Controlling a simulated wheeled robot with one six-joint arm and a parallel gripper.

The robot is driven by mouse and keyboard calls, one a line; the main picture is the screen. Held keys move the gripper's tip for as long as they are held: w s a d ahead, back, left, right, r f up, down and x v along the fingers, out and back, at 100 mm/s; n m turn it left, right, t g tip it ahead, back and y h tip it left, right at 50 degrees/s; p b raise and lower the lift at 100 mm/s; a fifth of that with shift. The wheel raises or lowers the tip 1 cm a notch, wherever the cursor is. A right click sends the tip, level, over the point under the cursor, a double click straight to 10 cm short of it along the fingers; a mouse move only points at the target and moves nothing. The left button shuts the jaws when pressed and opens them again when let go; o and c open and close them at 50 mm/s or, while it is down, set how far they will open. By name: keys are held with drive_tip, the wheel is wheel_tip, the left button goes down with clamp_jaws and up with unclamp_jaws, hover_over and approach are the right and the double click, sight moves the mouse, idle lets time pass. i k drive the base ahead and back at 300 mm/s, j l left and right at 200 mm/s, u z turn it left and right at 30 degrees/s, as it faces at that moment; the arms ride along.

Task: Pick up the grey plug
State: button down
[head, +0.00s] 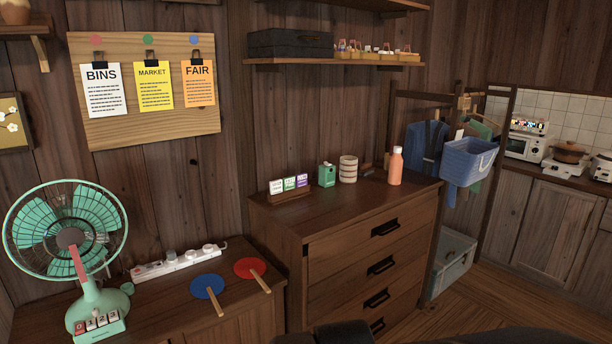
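A white power strip (188,262) lies on the low wooden cabinet at the left, against the wall and to the right of the fan. A small greyish plug (171,256) stands upright in it near the middle. A whiter plug (208,249) sits near its right end. The plugs are small here, and their exact shades are hard to tell. My gripper is not in view; only dark parts, apparently of my own body, show at the bottom edge.
A green fan (88,270) stands left of the strip. A blue paddle fan (207,287) and a red one (250,268) lie in front of it. A taller drawer chest (340,225) stands right, bearing an orange bottle (395,167) and small items.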

sight(171, 255)
drive_tip(key=i+j, duration=0.4)
drive_tip(key=i, duration=0.2)
drive_tip(key=i+j+z, duration=0.1)
drive_tip(key=i+j, duration=0.3)
drive_tip(key=i, duration=0.25)
